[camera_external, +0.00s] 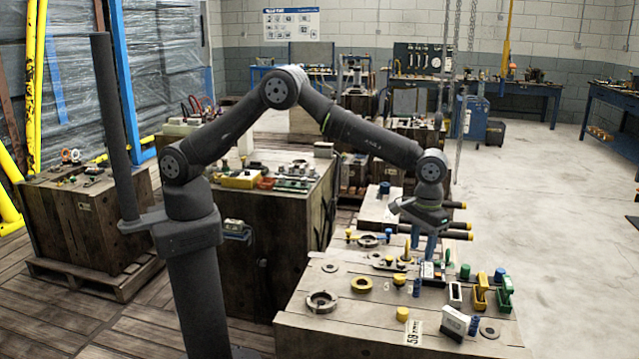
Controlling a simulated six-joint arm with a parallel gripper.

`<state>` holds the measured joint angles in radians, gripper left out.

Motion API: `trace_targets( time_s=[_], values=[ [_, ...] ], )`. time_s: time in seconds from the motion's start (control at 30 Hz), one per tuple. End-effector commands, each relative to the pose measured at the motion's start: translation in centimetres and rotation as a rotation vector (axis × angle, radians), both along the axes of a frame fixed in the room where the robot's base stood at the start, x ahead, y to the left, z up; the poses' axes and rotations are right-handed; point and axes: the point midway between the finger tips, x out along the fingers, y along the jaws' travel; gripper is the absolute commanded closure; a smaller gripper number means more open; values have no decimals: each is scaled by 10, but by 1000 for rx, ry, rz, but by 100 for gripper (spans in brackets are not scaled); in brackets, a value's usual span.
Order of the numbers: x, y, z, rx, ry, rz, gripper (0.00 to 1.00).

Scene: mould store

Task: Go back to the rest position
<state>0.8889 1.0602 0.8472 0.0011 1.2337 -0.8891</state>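My arm reaches from its column at left over the near wooden crate (300,335). My gripper (422,246) points down above the back part of the crate's top, among small parts. Two bluish finger-like shapes show below its dark body. They are too small to tell whether they are apart or hold anything. No rest position is marked in view.
Another loaded crate (285,215) stands behind. Chains (472,40) hang behind the arm. Floor at right is clear.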

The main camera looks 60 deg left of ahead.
Motion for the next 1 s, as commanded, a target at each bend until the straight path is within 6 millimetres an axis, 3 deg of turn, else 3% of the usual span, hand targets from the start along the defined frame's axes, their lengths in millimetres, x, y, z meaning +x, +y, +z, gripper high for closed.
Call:
trace_targets(
  time_s=[0.17,0.33,0.87,1.0],
  values=[
    [0,0,-3,0,0,0,60],
    [0,0,-20,2,1,0,60],
    [0,0,-123,1,1,0,60],
    [1,-1,-103,-3,-2,0,60]
  ],
)
